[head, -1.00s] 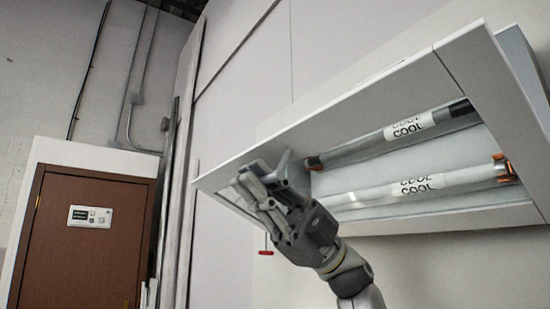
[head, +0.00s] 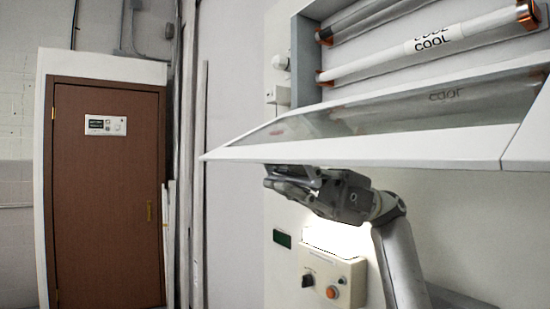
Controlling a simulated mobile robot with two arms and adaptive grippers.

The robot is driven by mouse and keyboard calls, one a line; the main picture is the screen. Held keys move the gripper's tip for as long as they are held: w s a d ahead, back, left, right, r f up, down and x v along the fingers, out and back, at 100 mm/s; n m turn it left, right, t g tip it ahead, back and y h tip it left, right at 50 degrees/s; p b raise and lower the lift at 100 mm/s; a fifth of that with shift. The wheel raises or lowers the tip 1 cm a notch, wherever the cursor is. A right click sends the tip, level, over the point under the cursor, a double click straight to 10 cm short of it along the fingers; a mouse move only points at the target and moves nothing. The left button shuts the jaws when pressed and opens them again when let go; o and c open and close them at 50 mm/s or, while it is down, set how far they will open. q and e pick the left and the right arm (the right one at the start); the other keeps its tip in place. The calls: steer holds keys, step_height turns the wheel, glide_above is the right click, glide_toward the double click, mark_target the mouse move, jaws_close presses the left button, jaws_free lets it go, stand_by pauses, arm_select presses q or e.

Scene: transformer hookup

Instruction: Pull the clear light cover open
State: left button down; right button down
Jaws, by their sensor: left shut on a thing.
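The clear light cover (head: 350,122), a see-through panel in a white frame, hangs lowered below the light fixture (head: 305,50). Its white front edge runs across the middle of the head view. The tubes above it are exposed. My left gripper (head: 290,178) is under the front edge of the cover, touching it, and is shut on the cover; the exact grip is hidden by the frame. My right gripper is not in view.
A tube marked COOL (head: 385,57) sits in the fixture with orange end holders. Below is a control box (head: 331,275) with a dark knob and an orange button on the wall. A brown door (head: 107,200) stands at the left.

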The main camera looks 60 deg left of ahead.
arm_select(q)
steer(key=shift+w+a+f+b, duration=0.15)
steer(key=shift+w+f+b, duration=0.1)
steer(key=shift+w+f, duration=0.75)
steer(key=shift+w+a+f+b, duration=0.1)
steer(key=shift+w+f+b, duration=0.1)
steer(key=shift+w+f, duration=0.75)
steer(key=c, duration=1.5)
jaws_free()
